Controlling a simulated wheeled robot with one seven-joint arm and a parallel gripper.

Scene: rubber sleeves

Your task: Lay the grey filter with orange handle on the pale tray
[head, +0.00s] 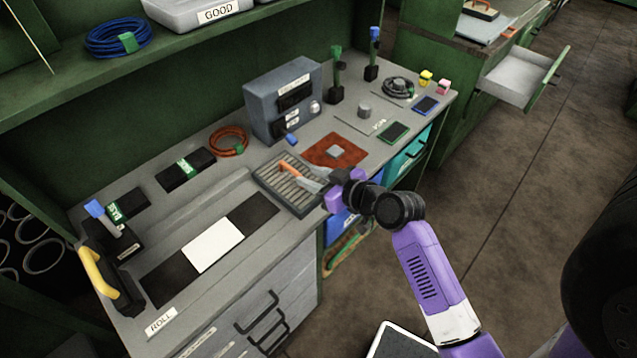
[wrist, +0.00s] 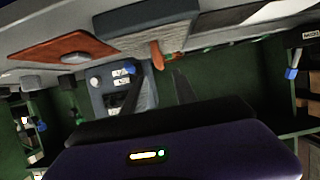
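The grey filter (head: 277,190), a ribbed panel in a dark frame with an orange handle (head: 291,169), lies flat near the bench's front edge. My gripper (head: 309,181) is over its right side, its fingers pointing at the handle. In the wrist view, the filter (wrist: 165,38) is at the top, and its orange handle (wrist: 157,54) lies just beyond my gripper (wrist: 157,76). The two fingers are spread, with nothing between them; contact with the handle cannot be told.
A red-brown mat (head: 318,151) with a small grey block lies right of the filter. A grey box (head: 270,98) stands behind. A white sheet (head: 213,244) lies between dark areas left of it. An open pale drawer (head: 515,80) is at far right.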

